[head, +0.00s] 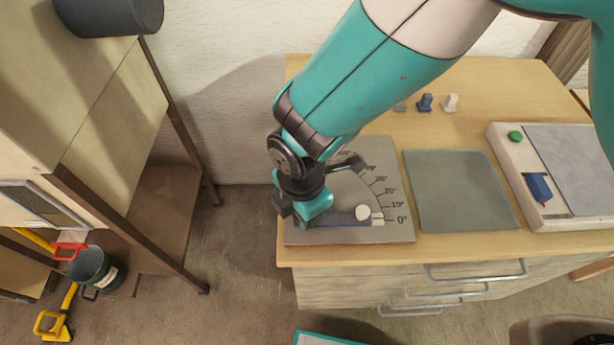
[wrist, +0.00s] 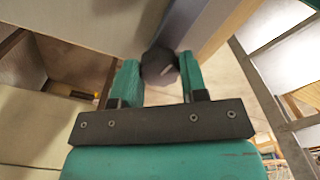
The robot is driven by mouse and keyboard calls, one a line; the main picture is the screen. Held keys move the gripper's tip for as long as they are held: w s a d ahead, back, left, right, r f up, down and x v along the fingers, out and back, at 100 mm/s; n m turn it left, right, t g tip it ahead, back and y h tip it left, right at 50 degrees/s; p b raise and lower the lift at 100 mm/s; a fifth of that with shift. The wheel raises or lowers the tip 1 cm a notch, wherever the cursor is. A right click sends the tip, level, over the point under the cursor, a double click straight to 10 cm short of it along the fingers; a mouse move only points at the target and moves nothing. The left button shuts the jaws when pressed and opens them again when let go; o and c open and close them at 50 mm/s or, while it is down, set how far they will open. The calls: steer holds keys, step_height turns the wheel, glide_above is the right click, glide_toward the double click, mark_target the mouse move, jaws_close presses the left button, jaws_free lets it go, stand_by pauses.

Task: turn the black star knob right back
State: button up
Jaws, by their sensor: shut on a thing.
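The black star knob (wrist: 160,66) sits between the two teal fingers of my gripper (wrist: 160,82) in the wrist view, and the fingers are shut on it. In the head view my gripper (head: 300,214) points down over the left front corner of a grey plate (head: 345,238) with an angle scale. The knob is hidden there by my gripper. A blue-grey swing arm (head: 338,219) runs right from under my gripper. It has a pale round knob (head: 362,212), and its white tip lies at the 0° mark.
The plate stands on a wooden cabinet (head: 470,130) with drawers. Right of it lie a bare grey mat (head: 460,190) and a panel (head: 505,160) with a green button and a blue switch. Several small pegs (head: 425,102) stand behind. A shelf unit (head: 150,200) is at the left.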

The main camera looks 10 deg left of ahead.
steer(key=o, duration=0.9)
steer(key=shift+r, duration=0.1)
step_height(320, 180, up, 17)
steer(key=shift+r+b, duration=0.15)
steer(key=shift+b, duration=0.9)
steer(key=w+d+r+m+y, duration=0.2)
steer(key=d+r+m, duration=0.2)
steer(key=d+m, duration=0.6)
steer(key=s+d+m, duration=0.2)
steer(key=d+m, duration=0.1)
steer(key=d, duration=0.1)
steer(key=s+d+r+m+y, duration=0.1)
steer(key=s+d+m, duration=0.1)
steer(key=d+m, duration=0.2)
steer(key=s+d+r+m+y, duration=0.1)
steer(key=s+d+m, duration=0.2)
steer(key=d, duration=0.1)
steer(key=shift+d+m, duration=0.15)
steer(key=shift+m, duration=0.25)
